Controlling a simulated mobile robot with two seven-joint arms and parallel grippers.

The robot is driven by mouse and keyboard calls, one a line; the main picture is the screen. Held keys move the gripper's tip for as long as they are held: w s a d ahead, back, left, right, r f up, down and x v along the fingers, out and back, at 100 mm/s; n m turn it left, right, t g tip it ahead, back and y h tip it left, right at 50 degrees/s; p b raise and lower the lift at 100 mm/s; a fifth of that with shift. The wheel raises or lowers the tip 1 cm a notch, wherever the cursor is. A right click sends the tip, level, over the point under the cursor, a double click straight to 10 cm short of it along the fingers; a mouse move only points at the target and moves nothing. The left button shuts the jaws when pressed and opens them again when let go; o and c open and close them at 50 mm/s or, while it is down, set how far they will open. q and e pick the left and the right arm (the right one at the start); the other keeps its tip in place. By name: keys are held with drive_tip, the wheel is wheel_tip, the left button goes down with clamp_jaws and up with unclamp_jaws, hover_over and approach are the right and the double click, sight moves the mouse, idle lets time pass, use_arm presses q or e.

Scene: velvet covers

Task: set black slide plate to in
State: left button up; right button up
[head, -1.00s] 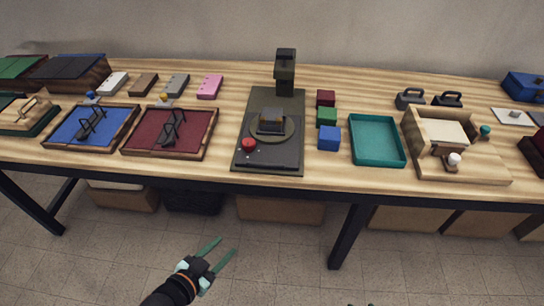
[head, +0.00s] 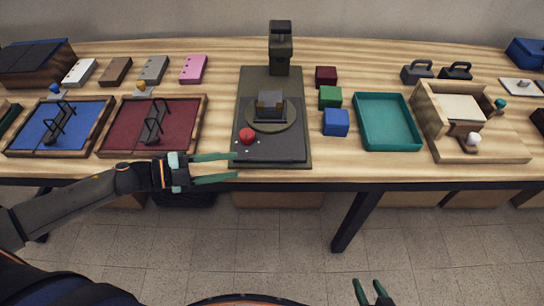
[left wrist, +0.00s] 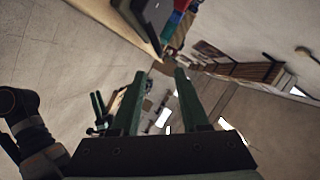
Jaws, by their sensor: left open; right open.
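The black slide plate (head: 288,149) lies on the dark base (head: 254,82) of a machine at the middle of the table. It carries a round disc with a grey and dark block (head: 270,104) and a red knob (head: 247,136) at its front left. My left gripper (head: 236,166) is open and empty, its fingers pointing right by the plate's front left corner. Whether it touches the plate cannot be told. In the left wrist view its fingers (left wrist: 157,100) are apart with nothing between them. My right gripper (head: 368,289) is open and low, in front of the table.
A dark column (head: 281,48) stands at the machine's back. Maroon, green and blue cubes (head: 335,123) and a teal tray (head: 361,105) are to its right. A maroon-lined tray (head: 190,127) is close on the left. The floor before the table is clear.

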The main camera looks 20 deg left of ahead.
sight(264, 161)
use_arm(q)
drive_tip(key=p+x, duration=0.1)
drive_tip(key=x, duration=1)
drive_tip(key=shift+w+d, duration=0.1)
drive_tip(key=shift+w, duration=0.1)
clamp_jaws()
idle(1.0)
